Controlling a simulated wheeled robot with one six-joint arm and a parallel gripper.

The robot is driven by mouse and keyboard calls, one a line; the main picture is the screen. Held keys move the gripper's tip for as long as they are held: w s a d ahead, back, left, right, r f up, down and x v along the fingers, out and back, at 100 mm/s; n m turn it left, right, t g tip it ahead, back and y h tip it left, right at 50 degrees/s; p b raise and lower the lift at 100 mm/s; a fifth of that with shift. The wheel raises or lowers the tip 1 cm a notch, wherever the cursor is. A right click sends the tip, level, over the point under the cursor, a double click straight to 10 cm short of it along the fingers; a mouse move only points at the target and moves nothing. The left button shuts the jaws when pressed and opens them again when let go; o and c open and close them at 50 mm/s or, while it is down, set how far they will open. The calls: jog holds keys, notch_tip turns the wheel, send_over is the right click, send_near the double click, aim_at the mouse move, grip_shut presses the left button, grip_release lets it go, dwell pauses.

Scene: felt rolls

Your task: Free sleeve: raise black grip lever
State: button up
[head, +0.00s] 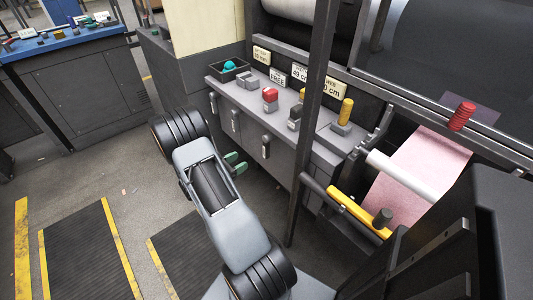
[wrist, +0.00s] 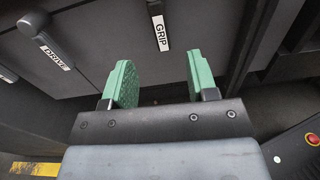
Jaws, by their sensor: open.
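The black grip lever hangs on the grey cabinet front, and its white GRIP plate (wrist: 161,33) shows upper middle in the wrist view, with only the lever's dark end above it in frame. In the head view I take it to be the rightmost front lever (head: 265,147), right of my gripper (head: 237,162). My gripper is open, with two green pads apart and nothing between them. In the wrist view my gripper (wrist: 160,73) lies below the GRIP plate, which stands between the pad directions, apart from them.
A DRIVE lever (wrist: 33,22) is left of GRIP. A dark upright post (head: 312,120) stands right of the levers. The console top (head: 250,98) carries red and yellow knobs. Floor at left is open.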

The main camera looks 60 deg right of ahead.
aim_at(264, 148)
jog(key=shift+n, duration=0.3)
jog(key=x, duration=0.9)
jog(key=b+x, duration=0.1)
jog(key=x, duration=0.4)
jog(key=shift+w+f, duration=0.15)
jog(key=shift+f, duration=0.15)
grip_shut()
